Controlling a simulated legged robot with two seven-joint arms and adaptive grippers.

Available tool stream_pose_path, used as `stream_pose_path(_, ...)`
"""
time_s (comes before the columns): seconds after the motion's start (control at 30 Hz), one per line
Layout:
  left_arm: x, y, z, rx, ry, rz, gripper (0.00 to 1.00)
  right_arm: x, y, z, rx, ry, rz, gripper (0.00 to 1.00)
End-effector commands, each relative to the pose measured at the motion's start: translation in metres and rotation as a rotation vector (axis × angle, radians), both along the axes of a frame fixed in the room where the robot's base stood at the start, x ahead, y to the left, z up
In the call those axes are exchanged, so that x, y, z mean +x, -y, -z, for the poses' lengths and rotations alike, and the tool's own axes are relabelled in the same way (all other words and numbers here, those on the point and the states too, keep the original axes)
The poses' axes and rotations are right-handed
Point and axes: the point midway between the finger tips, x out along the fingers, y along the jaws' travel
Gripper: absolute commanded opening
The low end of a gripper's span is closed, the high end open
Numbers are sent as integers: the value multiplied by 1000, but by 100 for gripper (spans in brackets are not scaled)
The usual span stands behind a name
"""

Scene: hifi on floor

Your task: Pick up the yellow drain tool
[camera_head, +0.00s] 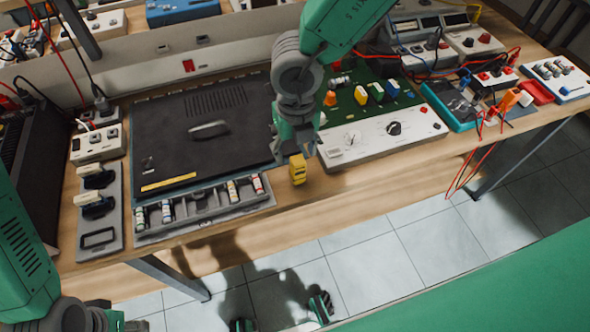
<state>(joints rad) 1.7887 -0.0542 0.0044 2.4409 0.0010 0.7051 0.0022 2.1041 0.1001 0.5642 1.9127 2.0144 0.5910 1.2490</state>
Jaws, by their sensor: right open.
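A small, blocky yellow object (298,169), which looks like the yellow drain tool, shows in the head view at the front edge of the bench. My right gripper (297,150) is at the end of the arm that comes down from the top. It is open, with its fingertips right at the yellow object. The fingers are small and partly hidden, so I cannot tell whether they touch it. My left arm (25,255) is at the lower left; its gripper is not clearly in view.
A black flat unit (205,130) and a grey tray (215,208) with small cylinders lie left of my right gripper. A green and white panel (385,135) with knobs stands to the right. Red cables (470,165) hang over the bench edge. Tiled floor (380,250) lies in front.

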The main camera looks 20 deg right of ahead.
Motion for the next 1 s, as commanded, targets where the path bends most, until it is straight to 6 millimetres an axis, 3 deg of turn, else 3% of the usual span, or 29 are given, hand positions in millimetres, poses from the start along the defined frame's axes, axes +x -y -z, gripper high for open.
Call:
stream_pose_path(0.17,0,0,-1,0,1,0,42,-1,1,12,-1,-1,-1,50)
stream_pose_path(0.5,0,0,-3,0,1,1,42,-1,0,56,-1,-1,-2,50)
stream_pose_path(0.77,0,0,-3,0,1,0,42,-2,0,58,-1,0,-1,50)
stream_pose_path(0.9,0,0,-3,0,1,0,42,-1,0,58,0,0,-1,1)
stream_pose_path(1.0,0,0,-3,0,1,0,42,-1,1,58,0,0,-1,0)
